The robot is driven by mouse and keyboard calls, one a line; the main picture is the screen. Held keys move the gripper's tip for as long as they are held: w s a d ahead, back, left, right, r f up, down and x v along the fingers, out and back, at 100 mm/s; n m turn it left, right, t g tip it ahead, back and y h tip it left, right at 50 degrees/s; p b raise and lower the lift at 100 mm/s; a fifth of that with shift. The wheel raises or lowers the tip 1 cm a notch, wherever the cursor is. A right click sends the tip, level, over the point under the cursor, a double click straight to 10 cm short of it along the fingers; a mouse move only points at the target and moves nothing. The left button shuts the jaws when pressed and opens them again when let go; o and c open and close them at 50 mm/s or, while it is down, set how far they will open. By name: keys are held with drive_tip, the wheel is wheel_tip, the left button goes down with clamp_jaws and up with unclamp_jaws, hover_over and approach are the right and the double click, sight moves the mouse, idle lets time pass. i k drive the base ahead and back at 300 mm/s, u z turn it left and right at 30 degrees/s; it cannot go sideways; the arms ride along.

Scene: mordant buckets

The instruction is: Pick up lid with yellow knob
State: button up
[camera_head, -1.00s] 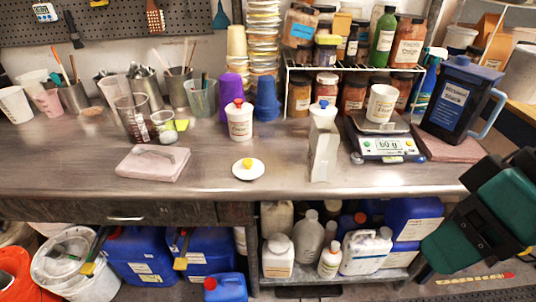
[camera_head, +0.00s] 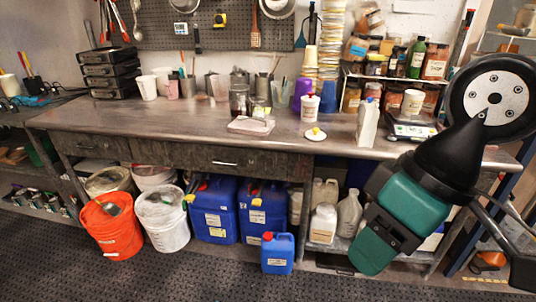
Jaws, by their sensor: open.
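The white lid with a yellow knob (camera_head: 315,135) lies flat on the metal workbench (camera_head: 200,121), near its front edge and right of the middle. Nothing touches it. A white jar with a red-knobbed lid (camera_head: 310,106) stands just behind it. A tall pale carton (camera_head: 367,123) stands to its right. My green and black arm fills the right side of the view, well to the right of the lid. I cannot make out my gripper's fingertips in this view.
A pinkish slab (camera_head: 251,126) lies left of the lid. A scale (camera_head: 412,128) bearing a white cup (camera_head: 412,102) stands to the right. Blue canisters (camera_head: 265,211), a white bucket (camera_head: 164,220) and an orange bucket (camera_head: 112,229) stand under the bench. The floor in front is clear.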

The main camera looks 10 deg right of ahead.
sight(315, 134)
drive_tip(key=u, duration=1.1)
drive_tip(key=i, duration=2.05)
drive_tip(key=z, duration=1.1)
drive_tip(key=i, duration=0.85)
drive_tip(key=z, duration=0.8)
